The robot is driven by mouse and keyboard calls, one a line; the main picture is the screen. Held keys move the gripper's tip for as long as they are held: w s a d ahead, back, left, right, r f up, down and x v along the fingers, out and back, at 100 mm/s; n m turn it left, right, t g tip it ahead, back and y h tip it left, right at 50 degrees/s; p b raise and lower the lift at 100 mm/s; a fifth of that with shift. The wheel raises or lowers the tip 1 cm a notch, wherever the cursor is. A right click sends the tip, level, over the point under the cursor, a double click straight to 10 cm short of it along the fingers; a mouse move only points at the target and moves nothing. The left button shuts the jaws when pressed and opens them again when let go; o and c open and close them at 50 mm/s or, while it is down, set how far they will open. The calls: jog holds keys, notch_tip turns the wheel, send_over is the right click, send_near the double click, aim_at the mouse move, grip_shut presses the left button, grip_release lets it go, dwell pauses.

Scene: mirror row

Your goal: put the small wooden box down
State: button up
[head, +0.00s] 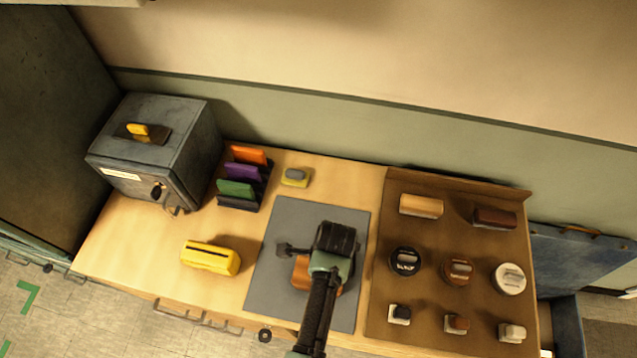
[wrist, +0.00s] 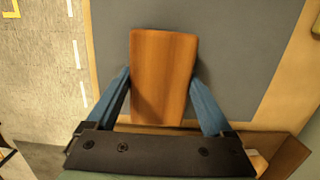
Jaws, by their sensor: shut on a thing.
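The small wooden box (wrist: 163,75) is an orange-brown block between the two blue fingers of my gripper (wrist: 160,95) in the wrist view. My gripper is shut on it, one finger against each long side. In the head view my gripper (head: 318,262) is over the grey mat (head: 285,240), and only part of the box (head: 301,272) shows beneath it. The mat lies behind the box in the wrist view. I cannot tell whether the box touches the mat.
A brown tray (head: 380,290) with several blocks and round pieces stands right of the mat. A yellow slotted box (head: 211,257) lies to the left. A rack of coloured cards (head: 241,180), a small yellow item (head: 295,177) and a grey metal box (head: 155,150) stand at the back.

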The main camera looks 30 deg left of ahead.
jog(key=shift+w+f, duration=0.1)
jog(key=shift+f, duration=0.05)
jog(key=o, duration=1.4)
jog(key=shift+f, duration=0.1)
notch_tip(320, 180, up, 12)
jog(key=d, duration=0.1)
jog(key=shift+w+d+b, duration=0.15)
jog(key=shift+d+b, duration=0.05)
jog(key=shift+b, duration=0.25)
